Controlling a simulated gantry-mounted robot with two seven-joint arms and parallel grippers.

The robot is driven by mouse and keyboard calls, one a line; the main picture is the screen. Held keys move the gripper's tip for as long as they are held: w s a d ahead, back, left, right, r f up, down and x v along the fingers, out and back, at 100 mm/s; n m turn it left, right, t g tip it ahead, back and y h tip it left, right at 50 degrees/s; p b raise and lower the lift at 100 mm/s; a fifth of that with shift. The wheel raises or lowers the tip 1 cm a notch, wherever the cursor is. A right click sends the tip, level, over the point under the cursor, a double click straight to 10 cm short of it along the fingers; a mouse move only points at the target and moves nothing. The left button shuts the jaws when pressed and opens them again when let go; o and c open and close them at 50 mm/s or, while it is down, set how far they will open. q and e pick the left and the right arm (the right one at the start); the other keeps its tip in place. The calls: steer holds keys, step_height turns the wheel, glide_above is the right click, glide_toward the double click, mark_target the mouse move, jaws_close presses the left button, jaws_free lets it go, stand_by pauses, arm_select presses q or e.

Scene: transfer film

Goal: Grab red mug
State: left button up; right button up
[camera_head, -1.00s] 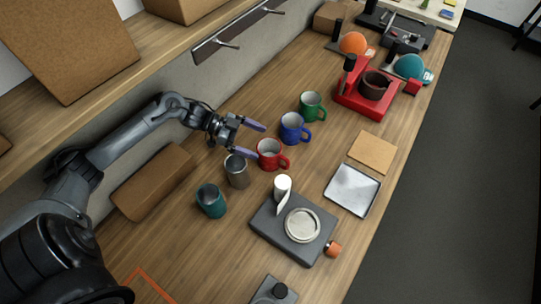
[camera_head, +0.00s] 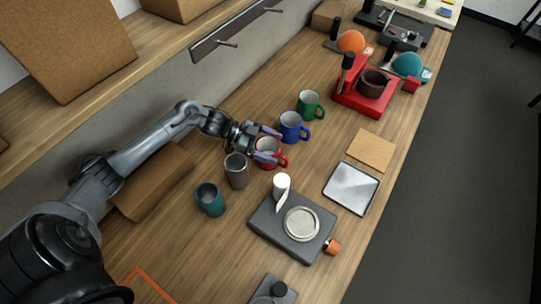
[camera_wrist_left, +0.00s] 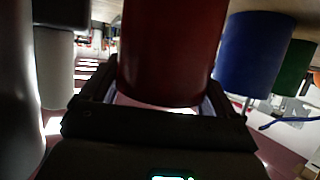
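The red mug (camera_head: 268,145) stands upright on the wooden table, with its handle toward the right. My left gripper (camera_head: 269,144) is at the mug, with one finger on either side of it. In the left wrist view the red mug (camera_wrist_left: 170,50) fills the space between the fingers (camera_wrist_left: 162,95). The fingers look open around the mug, and I cannot tell whether either touches it. My right gripper is not in view.
A blue mug (camera_head: 291,128) and a green mug (camera_head: 311,105) stand just beyond. A grey-brown cup (camera_head: 236,172) and a teal cup (camera_head: 210,200) stand nearer. A grey scale-like device (camera_head: 265,225) and a red machine (camera_head: 350,98) are on the table. A shelf overhangs at left.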

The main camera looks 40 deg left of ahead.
arm_select(q)
steer(key=c, duration=1.2)
steer(key=shift+c, duration=0.4)
steer(key=shift+r, duration=0.1)
